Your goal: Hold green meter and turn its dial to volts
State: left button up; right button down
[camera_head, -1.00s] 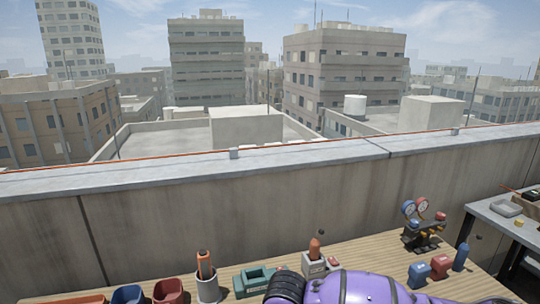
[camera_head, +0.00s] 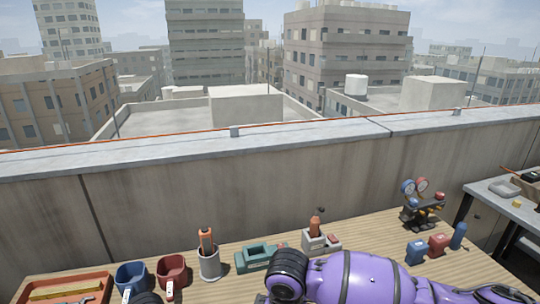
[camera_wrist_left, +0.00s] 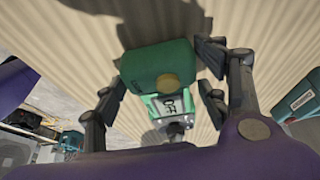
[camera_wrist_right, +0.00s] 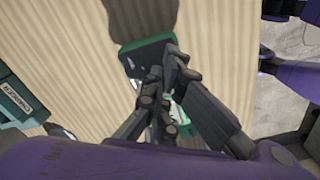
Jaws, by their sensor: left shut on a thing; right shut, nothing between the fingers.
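The green meter (camera_wrist_left: 150,68) is between the fingers of my left gripper (camera_wrist_left: 162,98) in the left wrist view, above the ribbed wooden bench. Its lower part carries a pale label (camera_wrist_left: 172,103) reading "OFF", with a dark round part (camera_wrist_left: 178,126) below it. My left gripper is shut on the meter. In the right wrist view my right gripper (camera_wrist_right: 166,78) is shut and empty, its fingertips close to the green meter (camera_wrist_right: 146,56). I cannot tell whether they touch it. The fingers hide much of the meter's face. The meter is not visible in the head view.
A teal holder (camera_head: 258,257), a cup with an orange-handled tool (camera_head: 209,262), a grey holder (camera_head: 320,242), blue (camera_head: 131,275) and red (camera_head: 171,269) bins and a gauge set (camera_head: 421,205) stand on the bench. An orange tray (camera_head: 65,287) is at left. A concrete parapet (camera_head: 240,190) runs behind.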

pick_arm(q)
jog(key=shift+f, duration=0.1)
pick_arm(e)
jog(key=shift+s+d+r, duration=0.15)
jog(key=shift+d+r, duration=0.05)
jog(key=shift+r, duration=1.2)
jog(key=shift+s+d+r, duration=0.1)
jog(key=shift+d+r, duration=0.05)
jog(key=shift+r, duration=1.2)
pick_arm(q)
jog(key=o, duration=1.7)
jog(key=shift+c, duration=0.2)
pick_arm(e)
jog(key=shift+w, duration=0.1)
pick_arm(q)
jog(key=shift+o, duration=1.4)
jog(key=w+p+v, duration=0.1)
jog(key=p+v, duration=0.4)
jog(key=v, duration=0.4)
jog(key=shift+s, duration=0.5)
pick_arm(e)
notch_tip(320, 180, up, 13)
jog(key=w+t, duration=0.1)
jog(key=w, duration=0.1)
jog(key=shift+t, duration=0.4)
jog(key=shift+w, duration=0.1)
